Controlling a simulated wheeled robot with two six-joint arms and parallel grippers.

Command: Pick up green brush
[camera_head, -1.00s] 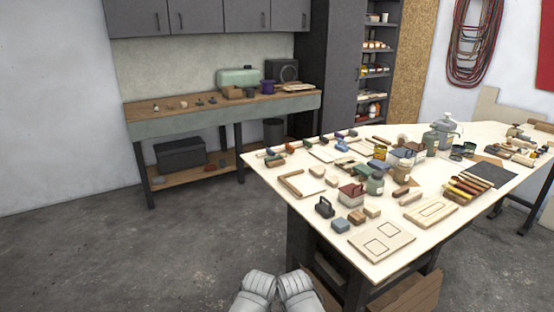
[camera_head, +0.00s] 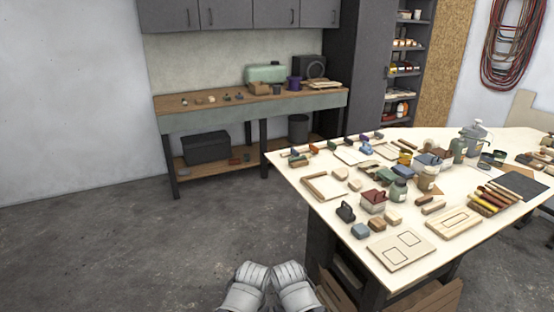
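Several small brush-like tools with coloured ends lie along the far left edge of the large pale table (camera_head: 290,177). One with a greenish body (camera_head: 299,162) lies near the table's left corner, and a teal one (camera_head: 331,146) lies farther along that edge. They are too small to tell which is the green brush. Two light grey parts of my own arms show at the bottom centre, short of the table and apart from everything on it. No gripper fingers can be made out.
The table carries many jars, blocks and boards, including a red-lidded container (camera_head: 373,202) and a flat board (camera_head: 402,250) near the front. A workbench (camera_head: 240,116) stands against the back wall. The grey floor (camera_head: 120,250) on the left is clear.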

